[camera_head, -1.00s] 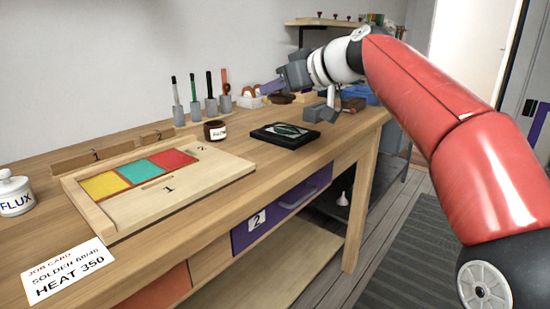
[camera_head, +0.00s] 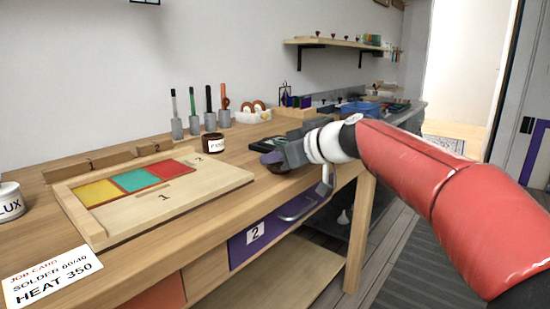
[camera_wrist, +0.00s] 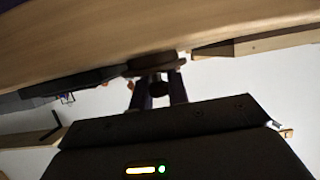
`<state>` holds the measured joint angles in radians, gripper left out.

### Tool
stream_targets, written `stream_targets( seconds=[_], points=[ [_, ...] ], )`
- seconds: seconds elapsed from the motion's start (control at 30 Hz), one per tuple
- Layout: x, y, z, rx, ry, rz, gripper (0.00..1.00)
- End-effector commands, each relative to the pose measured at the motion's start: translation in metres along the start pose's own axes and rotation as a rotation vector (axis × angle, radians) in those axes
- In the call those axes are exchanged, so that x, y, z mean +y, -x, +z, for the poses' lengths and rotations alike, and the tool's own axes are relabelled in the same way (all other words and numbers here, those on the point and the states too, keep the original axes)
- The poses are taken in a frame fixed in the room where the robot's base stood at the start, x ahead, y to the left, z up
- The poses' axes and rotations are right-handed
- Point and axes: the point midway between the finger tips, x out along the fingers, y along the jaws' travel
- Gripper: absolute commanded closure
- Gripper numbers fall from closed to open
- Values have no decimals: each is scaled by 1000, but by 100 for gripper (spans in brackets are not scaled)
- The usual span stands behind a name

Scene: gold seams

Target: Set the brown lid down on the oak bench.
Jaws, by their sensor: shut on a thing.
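The brown lid (camera_wrist: 150,68) is pinched between the fingertips of my gripper (camera_wrist: 157,92) in the wrist view. It lies close to the wooden surface of the oak bench (camera_wrist: 90,30); I cannot tell whether it touches. In the head view my gripper (camera_head: 270,159) is low over the front part of the oak bench (camera_head: 225,205), right of the board with coloured squares.
A brown labelled jar (camera_head: 213,144) stands left of my gripper. A dark tray (camera_head: 268,144) lies just behind the gripper, partly covered. The board with coloured squares (camera_head: 215,182) fills the left-middle bench. Upright tools (camera_head: 194,118) stand behind. A purple drawer (camera_head: 270,232) is below.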

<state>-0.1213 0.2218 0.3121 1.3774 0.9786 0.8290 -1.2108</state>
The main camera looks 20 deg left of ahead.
Motion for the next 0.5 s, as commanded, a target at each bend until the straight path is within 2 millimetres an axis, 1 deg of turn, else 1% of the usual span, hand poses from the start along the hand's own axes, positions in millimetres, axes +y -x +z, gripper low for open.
stream_targets(
  seconds=[0.13, 0.17, 0.3, 0.5],
  points=[
    [0, -1, 2, 0, 0, 0, 100],
    [0, 0, 1, 0, 0, 0, 80],
    [0, 0, 1, 0, 0, 0, 61],
    [0, 0, 0, 0, 0, 0, 61]
  ],
)
